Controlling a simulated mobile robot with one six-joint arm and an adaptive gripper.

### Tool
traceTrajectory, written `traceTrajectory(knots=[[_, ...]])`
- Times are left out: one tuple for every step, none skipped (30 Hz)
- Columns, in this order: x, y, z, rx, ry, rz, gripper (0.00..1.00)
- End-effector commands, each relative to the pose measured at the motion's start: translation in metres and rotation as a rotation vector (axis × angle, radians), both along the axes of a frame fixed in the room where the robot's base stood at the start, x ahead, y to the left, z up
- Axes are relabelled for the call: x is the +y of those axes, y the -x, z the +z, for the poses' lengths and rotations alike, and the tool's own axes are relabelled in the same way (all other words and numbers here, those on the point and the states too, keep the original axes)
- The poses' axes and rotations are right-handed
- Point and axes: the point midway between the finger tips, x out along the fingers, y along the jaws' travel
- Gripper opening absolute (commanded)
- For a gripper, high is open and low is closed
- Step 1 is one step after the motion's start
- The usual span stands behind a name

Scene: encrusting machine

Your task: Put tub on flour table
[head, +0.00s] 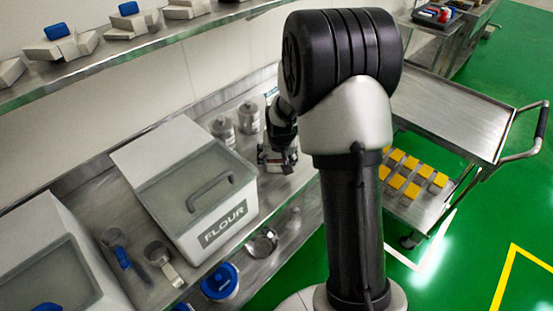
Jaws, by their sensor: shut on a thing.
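My gripper (278,157) is at the steel flour table (292,222), right of the white bin marked FLOUR (224,227). It points down and is shut on a small pale tub (283,168) with a reddish band. The gripper's fingers hide much of the tub. I cannot tell whether the tub's base touches the table top.
Grey lidded canisters (223,130) stand just left of my gripper. Scoops (162,258), a steel bowl (262,243) and a blue-lidded container (220,282) are near the bin. A shelf (130,52) runs above. A steel cart (450,105) stands at right.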

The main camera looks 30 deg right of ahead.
Motion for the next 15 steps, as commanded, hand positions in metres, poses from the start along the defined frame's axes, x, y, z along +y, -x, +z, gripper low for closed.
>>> traceTrajectory(knots=[[-0.0005, -0.0021, 0.0033, -0.007, 0.002, 0.0, 0.1], [-0.0006, -0.0021, 0.0035, -0.007, 0.002, 0.0, 0.1], [-0.0005, -0.0021, 0.0036, -0.007, 0.002, 0.0, 0.1], [-0.0006, -0.0021, 0.0036, -0.007, 0.002, 0.0, 0.1], [-0.0006, -0.0021, 0.0034, -0.007, 0.002, 0.0, 0.1], [-0.0006, -0.0021, 0.0027, -0.007, 0.002, 0.0, 0.1], [-0.0005, -0.0021, 0.0017, -0.007, 0.002, 0.0, 0.1], [-0.0006, -0.0021, 0.0006, -0.007, 0.002, 0.0, 0.1], [0.0, -0.0002, -0.002, 0.0, 0.0, 0.0, 0.66], [-0.0001, -0.0001, -0.0014, 0.0, 0.0, 0.0, 0.68], [-0.0001, -0.0001, -0.0011, 0.0, 0.0, 0.0, 0.7], [-0.0001, -0.0002, -0.001, 0.0, 0.0, 0.0, 0.73], [-0.0001, -0.0002, -0.001, 0.0, 0.0, 0.0, 0.75], [-0.0001, -0.0002, -0.001, 0.0, 0.0, 0.0, 0.77], [-0.0001, -0.0001, -0.0009, 0.0, 0.0, 0.0, 0.79]])
